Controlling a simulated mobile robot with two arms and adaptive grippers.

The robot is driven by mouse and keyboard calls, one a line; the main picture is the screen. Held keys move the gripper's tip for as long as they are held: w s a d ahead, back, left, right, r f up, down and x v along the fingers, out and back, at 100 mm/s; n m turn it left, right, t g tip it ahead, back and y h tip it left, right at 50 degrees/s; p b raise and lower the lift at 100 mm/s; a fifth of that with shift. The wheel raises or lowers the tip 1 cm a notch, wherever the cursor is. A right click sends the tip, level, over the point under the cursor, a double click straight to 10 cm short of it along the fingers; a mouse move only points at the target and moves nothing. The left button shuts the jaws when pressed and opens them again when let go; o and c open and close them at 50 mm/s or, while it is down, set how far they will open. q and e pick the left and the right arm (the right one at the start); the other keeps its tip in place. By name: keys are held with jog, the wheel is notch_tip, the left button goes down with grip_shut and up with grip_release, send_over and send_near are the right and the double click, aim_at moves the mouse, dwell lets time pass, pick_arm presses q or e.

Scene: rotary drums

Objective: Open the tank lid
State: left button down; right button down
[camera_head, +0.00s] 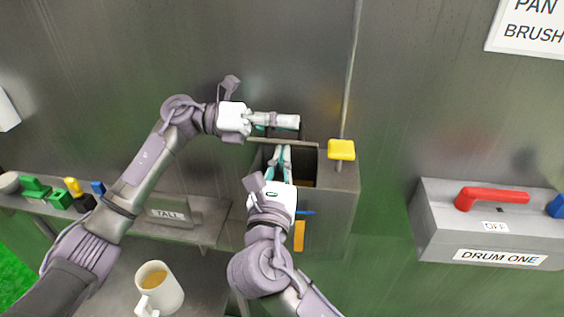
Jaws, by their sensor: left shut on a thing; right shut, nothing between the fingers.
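The tank (340,205) is a grey metal box against the wall, its top opening uncovered at the front. The lid (290,134) appears raised at the back of the opening, seen almost edge-on and mostly hidden by my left gripper. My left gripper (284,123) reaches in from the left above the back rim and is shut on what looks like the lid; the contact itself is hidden. My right gripper (282,153) comes up from below, its fingers shut and empty over the opening. Its arm hides part of the tank's front.
A grey box labelled DRUM ONE (440,225) with a red handle (485,197) is at right. A mug (160,292) and a shelf (205,232) with small coloured items are at left.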

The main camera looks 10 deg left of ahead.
pick_arm(q)
jog(key=shift+s+d+f, duration=0.15)
jog(key=shift+s+f, duration=0.1)
jog(key=c, duration=1.6)
grip_release()
jog(key=shift+g, duration=0.4)
jog(key=o, duration=0.4)
jog(key=shift+r, duration=0.1)
pick_arm(e)
jog(key=shift+w+r, duration=0.15)
jog(key=shift+r, duration=0.25)
